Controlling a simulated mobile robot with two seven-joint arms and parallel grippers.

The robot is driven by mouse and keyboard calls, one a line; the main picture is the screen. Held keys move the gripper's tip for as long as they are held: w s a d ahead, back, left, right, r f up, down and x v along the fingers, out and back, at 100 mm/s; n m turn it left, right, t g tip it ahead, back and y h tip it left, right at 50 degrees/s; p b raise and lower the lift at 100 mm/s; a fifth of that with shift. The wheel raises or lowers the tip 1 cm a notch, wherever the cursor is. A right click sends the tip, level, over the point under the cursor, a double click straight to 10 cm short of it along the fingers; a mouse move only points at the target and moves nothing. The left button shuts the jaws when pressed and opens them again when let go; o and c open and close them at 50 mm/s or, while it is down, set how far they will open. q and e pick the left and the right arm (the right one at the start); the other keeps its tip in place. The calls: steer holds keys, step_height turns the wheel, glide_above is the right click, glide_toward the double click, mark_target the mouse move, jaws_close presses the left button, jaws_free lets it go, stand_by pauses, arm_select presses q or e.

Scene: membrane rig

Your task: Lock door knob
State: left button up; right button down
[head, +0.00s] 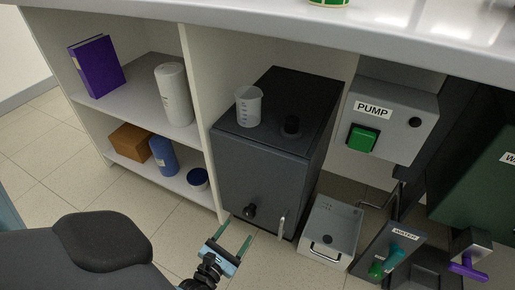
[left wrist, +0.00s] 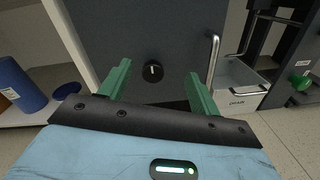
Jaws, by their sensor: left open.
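The door knob (head: 249,211) is a small black knob low on the front of a dark grey cabinet (head: 250,170). In the left wrist view the knob (left wrist: 153,71) is round with a white mark pointing nearly straight up. A metal bar handle (head: 282,226) stands to its right on the same door; it also shows in the left wrist view (left wrist: 212,58). My left gripper (head: 234,238) is open and empty, with green fingers pointing at the door. In the wrist view the knob appears between and beyond the fingertips, apart from them. My right gripper does not show.
A drain box (head: 330,232) with a handle sits right of the cabinet. A pump panel (head: 394,120) with a green switch is above it, and a water valve panel (head: 391,250) stands farther right. A beaker (head: 248,106) stands on the cabinet. Shelves on the left hold several items, including a blue bottle (head: 163,156).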

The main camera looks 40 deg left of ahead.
arm_select(q)
steer(key=n+y+b, duration=0.1)
steer(key=n+b, duration=0.1)
steer(key=b, duration=0.1)
glide_toward(247, 216)
steer(key=d+x, duration=0.1)
steer(key=x, duration=0.4)
steer(key=b+x, duration=0.1)
steer(key=x, duration=0.4)
steer(key=shift+s+a+r+b, duration=0.1)
steer(key=shift+s+a+b, duration=0.05)
steer(key=shift+a+b, duration=0.25)
steer(key=shift+w+a, duration=0.15)
steer(key=shift+w, duration=0.45)
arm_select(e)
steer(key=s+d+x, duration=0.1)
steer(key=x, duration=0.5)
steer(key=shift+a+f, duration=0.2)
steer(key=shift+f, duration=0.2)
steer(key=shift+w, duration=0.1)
arm_select(q)
steer(key=shift+c, duration=0.5)
steer(key=c, duration=0.9)
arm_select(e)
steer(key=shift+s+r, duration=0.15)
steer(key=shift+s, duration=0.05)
